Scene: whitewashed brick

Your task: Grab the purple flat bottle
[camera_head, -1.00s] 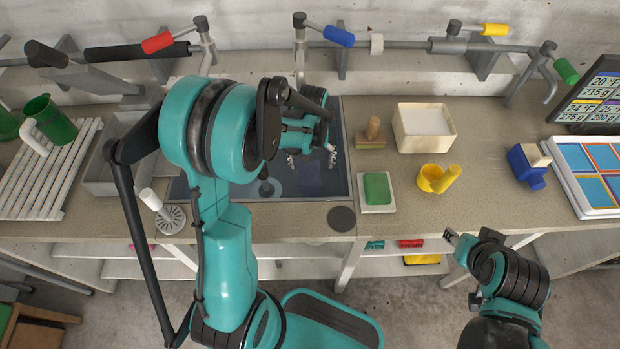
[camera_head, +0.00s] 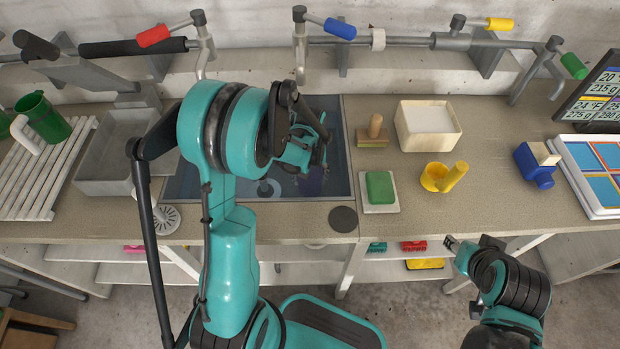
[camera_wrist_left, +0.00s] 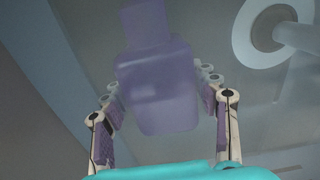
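The purple flat bottle (camera_wrist_left: 158,85) lies in the sink and fills the middle of the left wrist view, its narrower neck towards the top. In the head view only a small dark purple part of the bottle (camera_head: 312,183) shows below my left gripper (camera_head: 306,166). In the left wrist view my left gripper (camera_wrist_left: 165,118) is open, with one finger on each side of the bottle's lower end. Gaps show between the fingers and the bottle; contact is not visible. My right gripper (camera_head: 459,246) hangs in front of the counter, too small to read.
The sink (camera_head: 345,190) has a raised front rim. A white ring-shaped thing (camera_wrist_left: 245,40) lies near the bottle. A green sponge (camera_head: 379,187), a yellow cup (camera_head: 433,178) and a pale box (camera_head: 403,128) stand right of the sink. A grey basin (camera_head: 100,182) is left.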

